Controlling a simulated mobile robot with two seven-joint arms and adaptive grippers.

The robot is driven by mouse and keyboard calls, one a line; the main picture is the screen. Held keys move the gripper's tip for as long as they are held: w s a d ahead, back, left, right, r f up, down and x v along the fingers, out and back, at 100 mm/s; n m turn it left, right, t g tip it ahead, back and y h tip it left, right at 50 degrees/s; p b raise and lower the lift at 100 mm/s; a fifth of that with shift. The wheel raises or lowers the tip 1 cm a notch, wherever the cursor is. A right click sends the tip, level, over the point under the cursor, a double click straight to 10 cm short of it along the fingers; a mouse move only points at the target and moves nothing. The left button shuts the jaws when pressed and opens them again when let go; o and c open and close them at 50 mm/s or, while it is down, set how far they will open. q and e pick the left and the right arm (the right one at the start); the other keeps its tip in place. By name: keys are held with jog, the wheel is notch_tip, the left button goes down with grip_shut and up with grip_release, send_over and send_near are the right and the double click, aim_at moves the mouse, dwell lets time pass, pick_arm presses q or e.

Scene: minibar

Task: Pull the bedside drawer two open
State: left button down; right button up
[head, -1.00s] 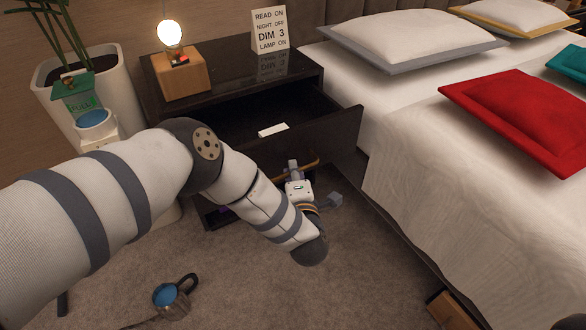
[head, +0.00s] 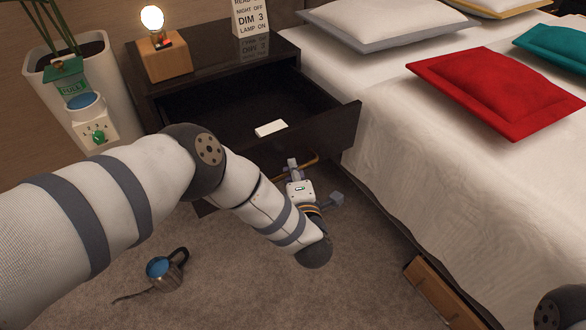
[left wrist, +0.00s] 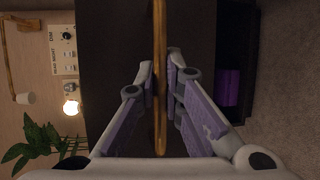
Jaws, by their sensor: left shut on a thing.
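The dark bedside cabinet (head: 205,72) stands beside the bed, with its upper drawer (head: 318,128) pulled well out. A small white box-like item (head: 271,128) lies inside that drawer. My left gripper (head: 293,165) is at the drawer front, by a brass bar handle (head: 314,159). In the left wrist view, the left gripper's fingers (left wrist: 164,88) close on the brass handle (left wrist: 160,40), one on each side. Part of the handle is hidden by the gripper in the head view. A dark part of my right arm shows at the lower right corner; its gripper is out of view.
A lit lamp (head: 165,58) and a sign (head: 251,17) stand on the cabinet. The bed (head: 400,140) closes off the right side. A planter (head: 75,60) stands at left.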

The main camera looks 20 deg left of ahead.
pick_arm(q)
jog(key=c, duration=1.7)
grip_release()
jog(key=v, duration=1.2)
